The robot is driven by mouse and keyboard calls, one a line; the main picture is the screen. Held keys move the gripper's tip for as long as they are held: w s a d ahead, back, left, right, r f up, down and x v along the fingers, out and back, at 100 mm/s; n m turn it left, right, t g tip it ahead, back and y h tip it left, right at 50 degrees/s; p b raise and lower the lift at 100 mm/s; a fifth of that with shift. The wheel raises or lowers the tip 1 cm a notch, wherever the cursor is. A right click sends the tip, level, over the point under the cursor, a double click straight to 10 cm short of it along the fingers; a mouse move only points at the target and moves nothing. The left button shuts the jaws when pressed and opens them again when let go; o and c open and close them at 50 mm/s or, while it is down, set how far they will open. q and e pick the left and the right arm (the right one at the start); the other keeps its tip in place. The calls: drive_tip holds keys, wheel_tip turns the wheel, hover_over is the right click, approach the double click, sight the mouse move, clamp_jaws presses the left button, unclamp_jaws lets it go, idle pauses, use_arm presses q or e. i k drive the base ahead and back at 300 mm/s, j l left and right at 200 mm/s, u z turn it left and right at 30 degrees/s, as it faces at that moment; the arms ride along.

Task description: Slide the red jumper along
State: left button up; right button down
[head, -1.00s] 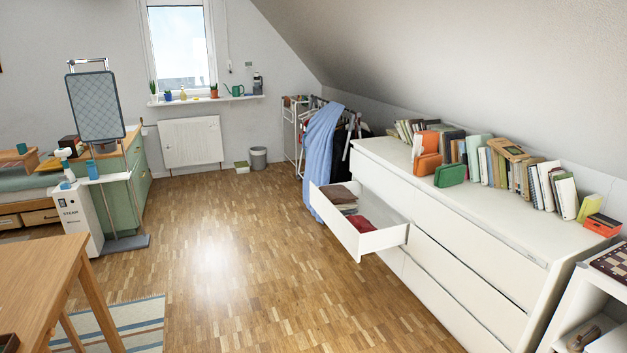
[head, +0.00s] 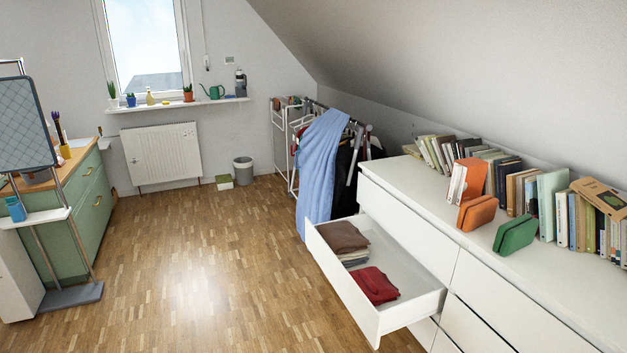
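The red jumper (head: 375,285) lies folded in the open top drawer (head: 427,305) of the white dresser, towards the drawer's near end. A stack of folded clothes, brown on top (head: 342,237), lies in the far part of the same drawer. A strip of bare drawer floor shows between the stack and the jumper, and more bare floor shows to their right. Neither of my grippers is in the head view.
The white dresser (head: 458,227) runs along the right, with books and an orange (head: 477,212) and a green box-like item (head: 515,235) on top. A blue cloth (head: 322,165) hangs on a clothes rack beyond the drawer. The wooden floor (head: 210,270) left of the drawer is clear.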

sight(373, 283)
drive_tip(key=i+u, duration=0.15)
drive_tip(key=i, duration=0.45)
drive_tip(key=i+l+u, duration=0.15)
drive_tip(key=i, duration=0.4)
drive_tip(key=i+l+u, duration=0.15)
drive_tip(key=i, duration=0.4)
drive_tip(key=l, duration=0.1)
